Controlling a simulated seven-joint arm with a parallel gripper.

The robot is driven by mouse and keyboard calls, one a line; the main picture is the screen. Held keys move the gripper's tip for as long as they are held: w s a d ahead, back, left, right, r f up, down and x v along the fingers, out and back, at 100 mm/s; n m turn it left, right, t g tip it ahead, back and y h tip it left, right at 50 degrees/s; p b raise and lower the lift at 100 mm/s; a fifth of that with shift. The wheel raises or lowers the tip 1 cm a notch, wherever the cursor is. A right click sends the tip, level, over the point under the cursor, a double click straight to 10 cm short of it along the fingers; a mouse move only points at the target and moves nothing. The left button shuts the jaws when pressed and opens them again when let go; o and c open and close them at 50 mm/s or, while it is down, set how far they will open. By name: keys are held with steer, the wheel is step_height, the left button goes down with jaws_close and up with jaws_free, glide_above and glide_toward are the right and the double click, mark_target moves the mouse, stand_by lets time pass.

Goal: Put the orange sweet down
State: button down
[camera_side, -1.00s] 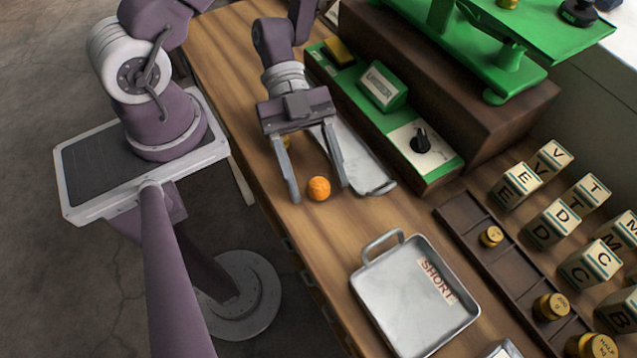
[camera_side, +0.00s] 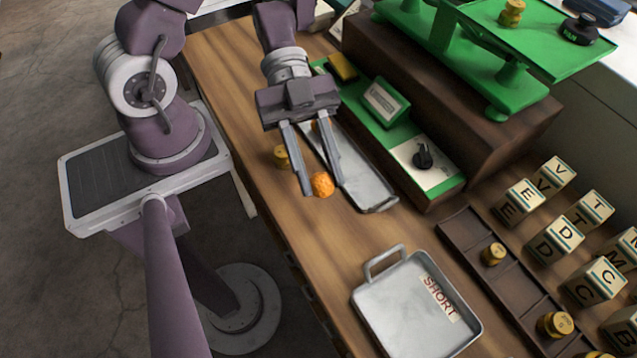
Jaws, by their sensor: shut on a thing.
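The orange sweet (camera_side: 322,185) is a small rough orange ball. My gripper (camera_side: 321,190) points down at the wooden table, and its two long grey fingers are shut on the sweet, one on each side. The sweet is at the fingertips, to the left of the long metal tray; how far it is above the table is hard to tell. A square metal tray (camera_side: 395,318) marked "SHORT" lies on the table at the lower right, apart from the sweet.
A long metal tray (camera_side: 375,195) lies beside the green panel (camera_side: 390,115). A small brass piece (camera_side: 281,156) stands left of the fingers. A dark rack (camera_side: 470,245) and several letter blocks (camera_side: 560,235) are at right. Bare wood (camera_side: 300,235) lies in front of the gripper.

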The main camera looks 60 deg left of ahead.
step_height(320, 180, up, 5)
steer(key=shift+f, duration=0.1)
steer(key=w+a+r+n+t, duration=0.2)
steer(key=w+t, duration=0.1)
steer(key=w, duration=0.7)
steer(key=w+d+r+n+t+y, duration=0.15)
steer(key=w+r+n+t, duration=0.55)
steer(key=w+r, duration=0.7)
steer(key=w+a+r+n+t+y, duration=0.35)
steer(key=a+r, duration=0.25)
steer(key=a, duration=0.2)
steer(key=w+a+r+n+t+y, duration=0.2)
steer(key=w+a+r+n+y, duration=0.3)
steer(key=a+r, duration=0.2)
steer(key=shift+n+g, duration=0.25)
steer(key=f, duration=0.6)
steer(key=a+f, duration=0.1)
steer(key=f, duration=0.2)
steer(key=shift+s+f, duration=0.1)
steer(key=shift+f, duration=0.05)
steer(key=shift+d+f, duration=0.1)
steer(key=shift+f, duration=0.25)
steer(key=shift+f, duration=0.1)
